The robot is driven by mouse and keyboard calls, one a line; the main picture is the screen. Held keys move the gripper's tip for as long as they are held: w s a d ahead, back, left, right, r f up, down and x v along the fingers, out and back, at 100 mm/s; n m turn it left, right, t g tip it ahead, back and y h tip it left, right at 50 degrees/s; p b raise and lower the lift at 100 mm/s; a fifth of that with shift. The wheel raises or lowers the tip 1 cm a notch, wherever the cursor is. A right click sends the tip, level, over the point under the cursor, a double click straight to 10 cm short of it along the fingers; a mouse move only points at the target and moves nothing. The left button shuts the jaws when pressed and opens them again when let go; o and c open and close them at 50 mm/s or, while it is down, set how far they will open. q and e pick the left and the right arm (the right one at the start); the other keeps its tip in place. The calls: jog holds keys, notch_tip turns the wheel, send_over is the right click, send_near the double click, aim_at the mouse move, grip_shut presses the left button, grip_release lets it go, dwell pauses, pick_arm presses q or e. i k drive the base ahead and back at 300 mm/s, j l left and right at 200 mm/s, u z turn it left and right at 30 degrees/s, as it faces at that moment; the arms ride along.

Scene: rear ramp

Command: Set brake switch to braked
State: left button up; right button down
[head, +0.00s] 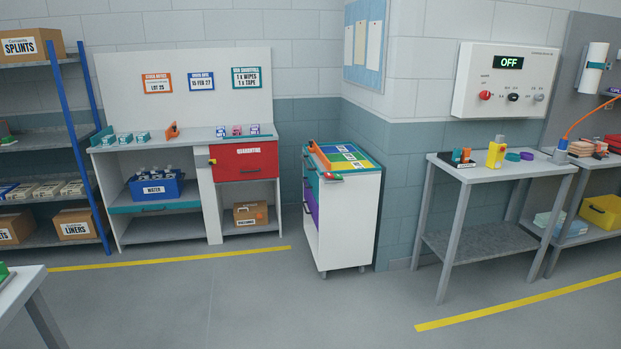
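No switch that I can read as the brake switch shows in the head view; its labels are too small to tell. A white wall panel (505,82) at the upper right has a display reading OFF (509,62). Below the display are a red knob (485,95), a black knob (513,97) and a grey knob (539,97). A small white cart (352,225) on castors stands in the middle, with a red and green part (333,177) at its top front edge. Neither of my grippers is in view.
A grey table (510,172) stands under the panel, with a yellow block (496,153) on it. A white workbench (184,147) and a shelf rack (45,150) stand at the left. A table corner (22,285) shows at lower left. The middle floor (270,305) is clear.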

aim_at(327, 176)
jog(key=i, duration=1.25)
jog(key=i+l+u, duration=0.1)
jog(key=i, duration=1.2)
jog(key=i+l+u, duration=0.2)
jog(key=i, duration=0.4)
jog(key=j, duration=0.05)
